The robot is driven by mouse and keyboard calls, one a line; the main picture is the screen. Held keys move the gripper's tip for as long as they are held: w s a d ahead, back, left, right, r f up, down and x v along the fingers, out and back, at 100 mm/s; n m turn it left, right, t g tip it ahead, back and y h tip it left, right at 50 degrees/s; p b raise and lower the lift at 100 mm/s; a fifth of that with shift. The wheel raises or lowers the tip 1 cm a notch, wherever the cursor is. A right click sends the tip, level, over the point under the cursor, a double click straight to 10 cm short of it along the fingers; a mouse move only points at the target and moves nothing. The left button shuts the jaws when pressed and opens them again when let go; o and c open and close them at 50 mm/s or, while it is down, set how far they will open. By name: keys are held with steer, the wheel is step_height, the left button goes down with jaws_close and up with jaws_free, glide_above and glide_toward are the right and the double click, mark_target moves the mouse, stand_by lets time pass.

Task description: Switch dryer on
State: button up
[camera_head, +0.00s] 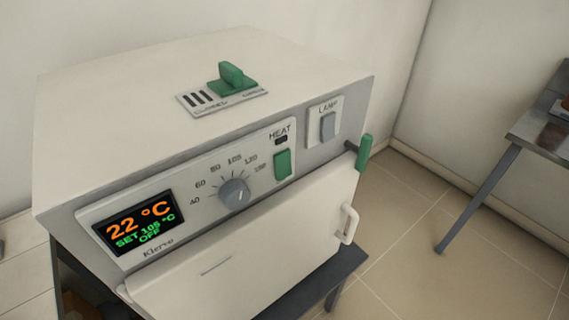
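The dryer (190,90) is a white box with a grey front panel, standing on a dark table. Its display (138,224) reads 22 °C, SET 105 °C, OFF. A grey round knob (234,194) sits beside a temperature scale. The green HEAT rocker switch (283,164) is right of the knob, with a small dark indicator (281,140) above it. A grey LAMP switch (328,126) is further right. The door (250,250) looks shut, with a white handle (348,224) and a green lever (364,152) at its upper right. My gripper is not in view.
A green slider (232,80) stands up from a vent plate on the dryer's top. Another table (545,135) with dark items on it is at the right edge. The tiled floor (430,270) between the tables is clear. Walls stand close behind.

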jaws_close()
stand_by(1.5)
